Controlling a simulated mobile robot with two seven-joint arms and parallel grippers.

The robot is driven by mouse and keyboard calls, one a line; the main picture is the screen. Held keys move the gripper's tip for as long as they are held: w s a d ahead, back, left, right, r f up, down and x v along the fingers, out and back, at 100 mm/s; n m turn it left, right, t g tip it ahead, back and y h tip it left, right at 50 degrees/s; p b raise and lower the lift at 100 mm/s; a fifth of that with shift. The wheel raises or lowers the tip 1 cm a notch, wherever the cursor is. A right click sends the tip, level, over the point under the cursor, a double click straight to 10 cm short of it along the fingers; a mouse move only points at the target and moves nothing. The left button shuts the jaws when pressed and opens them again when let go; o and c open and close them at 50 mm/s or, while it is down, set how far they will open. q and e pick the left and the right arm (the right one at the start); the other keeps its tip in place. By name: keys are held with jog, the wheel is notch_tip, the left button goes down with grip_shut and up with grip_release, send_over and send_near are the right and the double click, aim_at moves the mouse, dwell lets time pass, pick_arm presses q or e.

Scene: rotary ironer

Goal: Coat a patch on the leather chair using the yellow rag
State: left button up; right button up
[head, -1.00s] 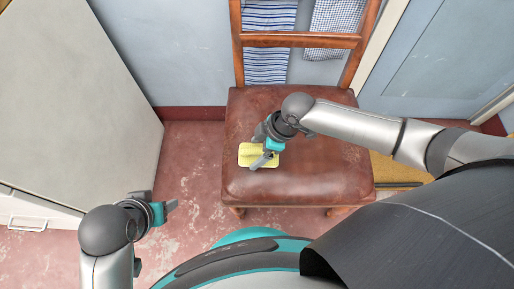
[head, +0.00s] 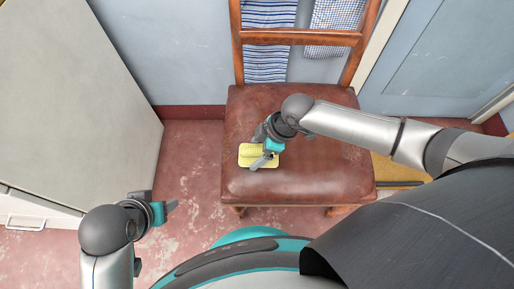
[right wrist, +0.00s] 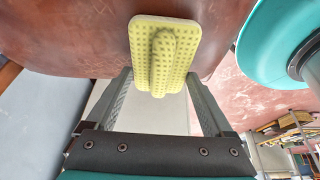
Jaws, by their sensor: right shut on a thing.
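The leather chair (head: 325,185) has a worn brown seat and a wooden back, and stands in the middle of the head view. The yellow rag (head: 246,155) lies flat on the left part of the seat. It is a dotted pad with a raised ridge, and in the right wrist view the rag (right wrist: 143,35) rests against the brown leather. My right gripper (head: 262,161) is shut on the rag, its fingers on either side of the ridge. My left gripper (head: 170,206) is over the floor left of the chair, away from the rag; its jaw opening is unclear.
Blue-striped cloth (head: 268,45) and checked cloth (head: 333,28) hang at the chair back. A pale cabinet (head: 75,90) stands at the left. A blue wall is behind, and a yellowish object (head: 395,170) is right of the chair. Red floor between cabinet and chair is clear.

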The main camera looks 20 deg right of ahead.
jog(key=shift+f, duration=0.4)
